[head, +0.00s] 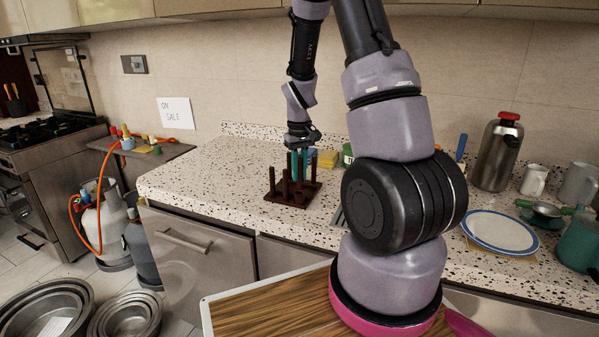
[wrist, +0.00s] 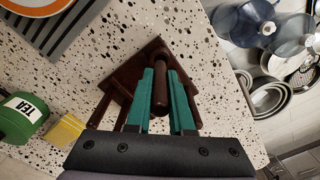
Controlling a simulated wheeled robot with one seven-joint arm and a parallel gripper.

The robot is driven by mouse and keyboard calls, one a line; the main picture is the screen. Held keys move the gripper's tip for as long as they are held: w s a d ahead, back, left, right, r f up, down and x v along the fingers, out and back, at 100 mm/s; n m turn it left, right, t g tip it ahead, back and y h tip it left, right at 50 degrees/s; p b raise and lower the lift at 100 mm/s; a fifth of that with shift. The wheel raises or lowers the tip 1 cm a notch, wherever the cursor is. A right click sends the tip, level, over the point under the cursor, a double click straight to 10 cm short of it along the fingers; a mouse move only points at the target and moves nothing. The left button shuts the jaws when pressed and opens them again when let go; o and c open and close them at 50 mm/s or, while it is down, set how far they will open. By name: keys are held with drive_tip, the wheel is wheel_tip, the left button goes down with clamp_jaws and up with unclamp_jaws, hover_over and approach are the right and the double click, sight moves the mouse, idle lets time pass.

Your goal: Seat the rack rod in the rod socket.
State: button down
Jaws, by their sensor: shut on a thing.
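The dark brown rack (head: 296,201) stands on the speckled counter, with a square base and several upright rods. In the wrist view its base (wrist: 139,62) lies beyond my fingers. My gripper (head: 300,165) points down over the rack, and its teal fingers also show in the wrist view (wrist: 161,76). It is shut on a dark brown rod (wrist: 160,97), which stands between the fingers roughly in line with them. The rod's lower end and the rod socket are hidden, so I cannot tell whether the rod is in the socket.
A yellow block (head: 327,158) and a green tea canister (wrist: 22,117) stand close to the rack. A blue-rimmed plate (head: 500,231), a steel flask (head: 497,153) and a teal pot (head: 578,243) are to the right. The counter left of the rack is clear.

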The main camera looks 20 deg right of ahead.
sight(299, 189)
drive_tip(key=shift+f, duration=2.1)
drive_tip(key=c, duration=0.7)
unclamp_jaws()
wheel_tip(299, 189, up, 11)
drive_tip(key=shift+f, duration=0.15)
